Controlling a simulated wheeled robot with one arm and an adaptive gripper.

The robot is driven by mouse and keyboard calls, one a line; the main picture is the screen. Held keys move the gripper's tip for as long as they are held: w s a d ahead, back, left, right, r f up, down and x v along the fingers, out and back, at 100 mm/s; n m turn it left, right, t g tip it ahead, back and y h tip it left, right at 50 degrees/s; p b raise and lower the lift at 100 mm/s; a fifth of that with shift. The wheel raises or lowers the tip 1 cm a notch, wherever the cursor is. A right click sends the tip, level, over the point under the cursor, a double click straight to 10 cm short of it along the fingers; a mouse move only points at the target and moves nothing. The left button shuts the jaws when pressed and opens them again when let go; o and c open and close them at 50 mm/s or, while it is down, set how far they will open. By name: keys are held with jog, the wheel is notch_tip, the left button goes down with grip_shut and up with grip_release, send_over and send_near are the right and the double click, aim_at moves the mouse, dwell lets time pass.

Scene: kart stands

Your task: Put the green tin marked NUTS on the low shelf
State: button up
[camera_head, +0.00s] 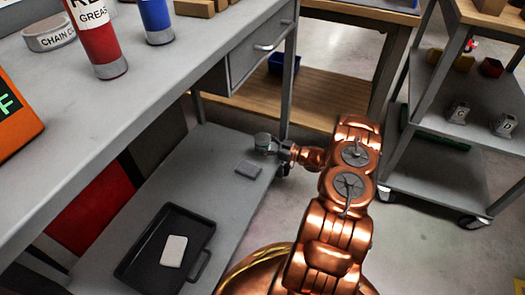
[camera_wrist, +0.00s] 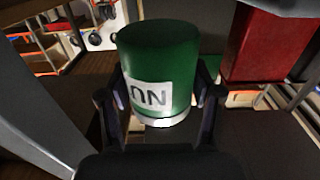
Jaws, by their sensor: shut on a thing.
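The green tin (camera_wrist: 158,65) with a white label fills the middle of the wrist view. Its label shows letters that read as part of NUTS, upside down in that view. My gripper (camera_wrist: 155,110) is shut on it, one finger on each side. I cannot tell whether the tin touches the shelf.
A black tray (camera_head: 135,258) with a white block (camera_head: 174,251) is nearer. The bench top (camera_head: 190,75) overhangs the shelf. A grey cart (camera_head: 430,165) stands at right.

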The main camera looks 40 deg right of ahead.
jog(key=shift+w, duration=0.35)
jog(key=shift+f+b, duration=1.05)
jog(key=shift+f, duration=0.7)
jog(key=shift+f, duration=0.1)
jog(key=o, duration=1.4)
jog(key=shift+p+v, duration=2.25)
jog(key=shift+v, duration=3.8)
jog(key=shift+w+d, duration=0.1)
